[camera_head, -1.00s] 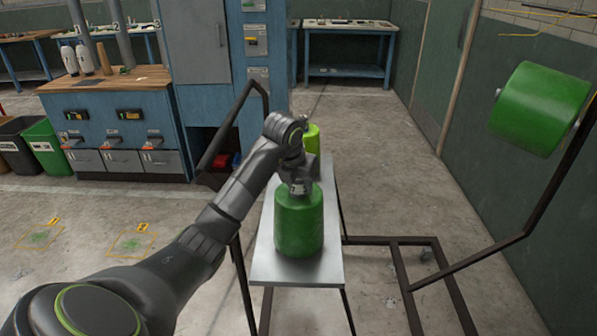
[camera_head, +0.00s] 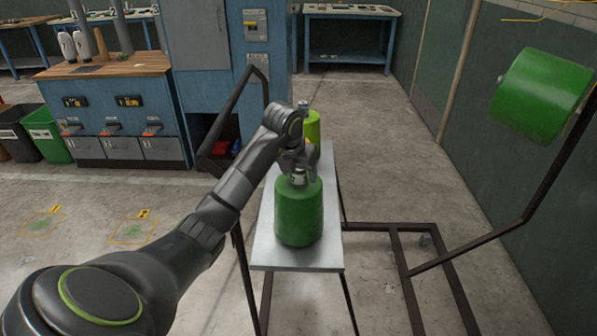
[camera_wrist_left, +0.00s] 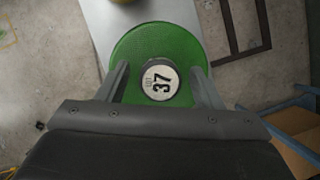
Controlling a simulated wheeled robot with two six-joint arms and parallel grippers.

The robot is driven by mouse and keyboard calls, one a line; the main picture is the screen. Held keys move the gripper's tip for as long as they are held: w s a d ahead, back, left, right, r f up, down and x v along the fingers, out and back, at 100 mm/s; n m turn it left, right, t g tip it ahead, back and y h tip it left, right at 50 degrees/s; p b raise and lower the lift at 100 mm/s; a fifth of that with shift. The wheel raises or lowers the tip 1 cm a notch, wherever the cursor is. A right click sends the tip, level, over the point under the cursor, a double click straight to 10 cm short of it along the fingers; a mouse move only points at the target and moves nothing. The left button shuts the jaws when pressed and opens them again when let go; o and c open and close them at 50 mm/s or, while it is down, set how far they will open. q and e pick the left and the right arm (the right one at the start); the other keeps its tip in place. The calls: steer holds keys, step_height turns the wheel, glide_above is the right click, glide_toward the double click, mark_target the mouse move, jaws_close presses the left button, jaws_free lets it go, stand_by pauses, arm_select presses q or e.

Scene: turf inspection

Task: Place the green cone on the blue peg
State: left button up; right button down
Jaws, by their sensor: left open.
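I see no green cone and no blue peg that I can make out. A green canister (camera_head: 298,215) with a rounded shoulder stands upright on a narrow grey bench top (camera_head: 292,257). In the left wrist view the canister (camera_wrist_left: 140,48) shows from above, with a round white cap (camera_wrist_left: 160,80) marked 37. My left gripper (camera_head: 299,178) is over the canister's top. In the wrist view the open fingers of my left gripper (camera_wrist_left: 160,86) stand on either side of the cap, with gaps between. My right gripper is not in view.
A yellow-green container (camera_head: 312,127) stands behind the canister, partly hidden by my arm. A green roller (camera_head: 540,95) hangs on a dark frame at right. A blue workbench (camera_head: 125,115) with bottles and bins (camera_head: 45,137) are at left.

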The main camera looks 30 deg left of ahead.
arm_select(q)
steer(key=v, duration=0.5)
steer(key=shift+r, duration=0.15)
steer(key=p+v, duration=0.6)
steer(key=shift+r, duration=0.2)
steer(key=shift+s+d, duration=0.1)
steer(key=shift+s, duration=0.05)
